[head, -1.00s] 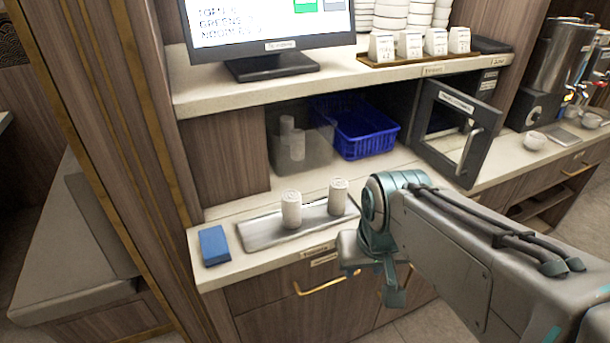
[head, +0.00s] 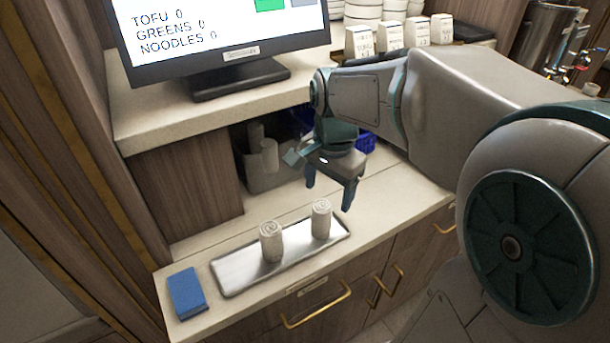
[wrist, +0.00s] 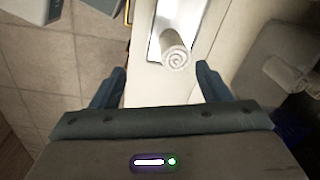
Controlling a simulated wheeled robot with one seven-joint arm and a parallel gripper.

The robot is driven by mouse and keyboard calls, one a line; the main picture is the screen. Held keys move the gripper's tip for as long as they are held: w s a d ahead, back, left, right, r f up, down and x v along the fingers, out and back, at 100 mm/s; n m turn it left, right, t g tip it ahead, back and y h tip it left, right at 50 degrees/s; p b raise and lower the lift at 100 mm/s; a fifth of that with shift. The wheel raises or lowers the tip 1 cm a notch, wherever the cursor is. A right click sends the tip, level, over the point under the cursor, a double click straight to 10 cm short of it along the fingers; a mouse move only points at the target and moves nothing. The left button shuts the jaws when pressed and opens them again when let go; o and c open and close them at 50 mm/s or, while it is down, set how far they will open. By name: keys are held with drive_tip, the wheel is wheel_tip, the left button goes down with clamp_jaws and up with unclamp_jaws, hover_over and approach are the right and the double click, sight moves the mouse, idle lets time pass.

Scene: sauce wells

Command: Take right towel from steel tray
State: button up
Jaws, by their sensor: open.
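The steel tray (head: 290,262) lies on the counter and holds two upright rolled white towels. The right towel (head: 321,220) stands near the tray's right end, and the left towel (head: 271,243) stands nearer its middle. My gripper (head: 330,197) is open and empty, above and to the right of the right towel. In the wrist view one rolled towel (wrist: 176,55) shows on the tray (wrist: 155,40), ahead of and between my open fingers (wrist: 160,78). The other towel is not clearly visible there.
A blue block (head: 186,293) lies left of the tray. A grey translucent bin (head: 268,178) with white rolls and a blue basket (head: 368,142), partly hidden by my arm, stand under the shelf (head: 190,112). A monitor (head: 225,40) stands on that shelf.

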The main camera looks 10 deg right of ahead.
sight(321, 217)
drive_tip(key=w+m, duration=0.3)
drive_tip(key=shift+w+r+g, duration=0.1)
drive_tip(key=shift+r+g, duration=0.25)
drive_tip(key=shift+g, duration=0.05)
drive_tip(key=shift+w+f+m, duration=0.1)
drive_tip(key=shift+f+m, duration=0.1)
drive_tip(key=shift+m, duration=0.1)
wheel_tip(321, 217, down, 13)
drive_tip(key=shift+w+f+p, duration=0.15)
drive_tip(key=shift+f+p, duration=0.05)
drive_tip(key=shift+p, duration=0.25)
drive_tip(key=c, duration=1.1)
